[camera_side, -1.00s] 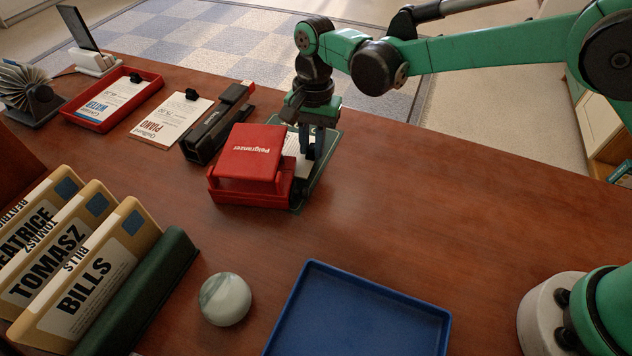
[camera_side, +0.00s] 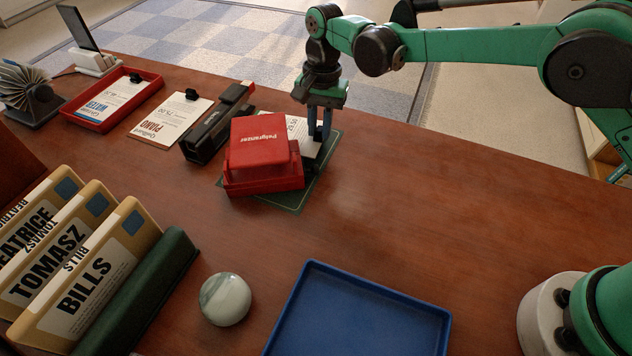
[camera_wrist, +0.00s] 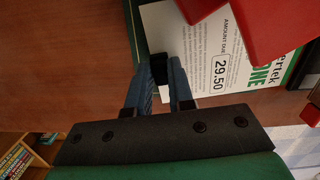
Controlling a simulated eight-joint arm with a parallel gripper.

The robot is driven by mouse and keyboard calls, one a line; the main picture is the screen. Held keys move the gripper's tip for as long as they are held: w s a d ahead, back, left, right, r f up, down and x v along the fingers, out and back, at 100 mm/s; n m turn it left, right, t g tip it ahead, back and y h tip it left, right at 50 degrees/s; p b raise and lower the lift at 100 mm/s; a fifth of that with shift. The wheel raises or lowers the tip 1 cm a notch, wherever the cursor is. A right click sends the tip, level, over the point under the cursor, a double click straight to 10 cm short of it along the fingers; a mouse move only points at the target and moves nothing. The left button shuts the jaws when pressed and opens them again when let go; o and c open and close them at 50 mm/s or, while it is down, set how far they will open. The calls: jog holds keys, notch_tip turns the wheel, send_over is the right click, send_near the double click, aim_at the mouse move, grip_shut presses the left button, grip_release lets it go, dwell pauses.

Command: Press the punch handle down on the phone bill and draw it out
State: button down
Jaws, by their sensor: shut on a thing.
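The red punch (camera_side: 263,158) stands on a green mat (camera_side: 287,197) in the side view. Its handle (camera_side: 262,138) is at the top. The white phone bill (camera_side: 303,132) lies beside and partly behind the punch. In the wrist view the bill (camera_wrist: 205,60) shows 29.50, and red punch parts (camera_wrist: 262,25) cover some of it. My gripper (camera_side: 322,135) is at the bill's edge, right of the punch. In the wrist view its fingers (camera_wrist: 160,82) are shut on a small black clip (camera_wrist: 158,68) at that edge. How far the bill sits in the punch is hidden.
A black stapler (camera_side: 215,125), the piano bill (camera_side: 172,122) and a red tray (camera_side: 95,118) lie to the left. Envelope files (camera_side: 85,285), a round paperweight (camera_side: 225,299) and a blue tray (camera_side: 360,318) are nearer the camera. The wood right of the mat is clear.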

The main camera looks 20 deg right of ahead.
jog(key=shift+w+d, duration=0.25)
jog(key=shift+r, duration=4.05)
